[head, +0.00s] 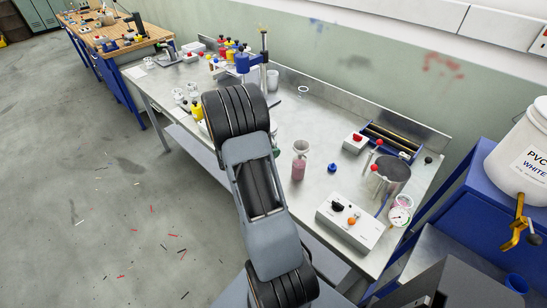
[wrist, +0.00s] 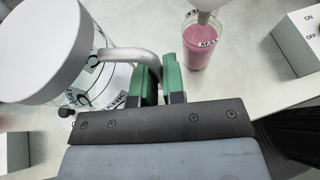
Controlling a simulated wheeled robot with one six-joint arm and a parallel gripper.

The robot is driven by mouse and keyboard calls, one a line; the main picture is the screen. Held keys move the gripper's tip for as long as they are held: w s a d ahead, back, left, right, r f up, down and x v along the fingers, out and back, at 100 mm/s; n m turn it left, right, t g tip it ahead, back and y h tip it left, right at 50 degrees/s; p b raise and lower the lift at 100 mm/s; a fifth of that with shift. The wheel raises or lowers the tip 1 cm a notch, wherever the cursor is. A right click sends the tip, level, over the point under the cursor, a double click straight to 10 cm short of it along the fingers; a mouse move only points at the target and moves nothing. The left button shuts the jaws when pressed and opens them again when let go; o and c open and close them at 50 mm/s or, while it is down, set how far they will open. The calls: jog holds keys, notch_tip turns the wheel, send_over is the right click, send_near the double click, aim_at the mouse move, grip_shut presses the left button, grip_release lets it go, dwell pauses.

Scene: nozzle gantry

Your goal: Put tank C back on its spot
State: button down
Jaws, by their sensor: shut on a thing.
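My gripper (wrist: 159,78) has green jaws shut on the grey curved handle (wrist: 130,54) of a clear tank with a wide white lid (wrist: 40,45). The tank is at the left in the wrist view, with dark markings on its clear wall. I cannot read a letter on it, so I cannot tell if it is tank C. In the head view my own arm hides the tank and most of the gripper. I cannot tell which place on the bench is tank C's spot.
A cup of pink liquid (head: 299,166) stands right of my arm; it also shows in the wrist view (wrist: 200,50). A switch box (head: 350,221), a grey cylinder (head: 391,174) and a blue knob (head: 332,168) are on the steel bench (head: 330,120). A blue stand (head: 247,62) and bottles stand behind.

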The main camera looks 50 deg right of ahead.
jog(key=shift+w+d+f, duration=0.15)
jog(key=shift+d+f, duration=0.1)
jog(key=f, duration=0.1)
jog(key=f+p, duration=0.1)
jog(key=shift+w+d+f, duration=0.1)
jog(key=shift+d+f, duration=0.1)
jog(key=shift+f, duration=0.55)
jog(key=shift+f, duration=0.15)
jog(key=c, duration=1.7)
grip_release()
jog(key=shift+f, duration=0.1)
jog(key=o, duration=0.5)
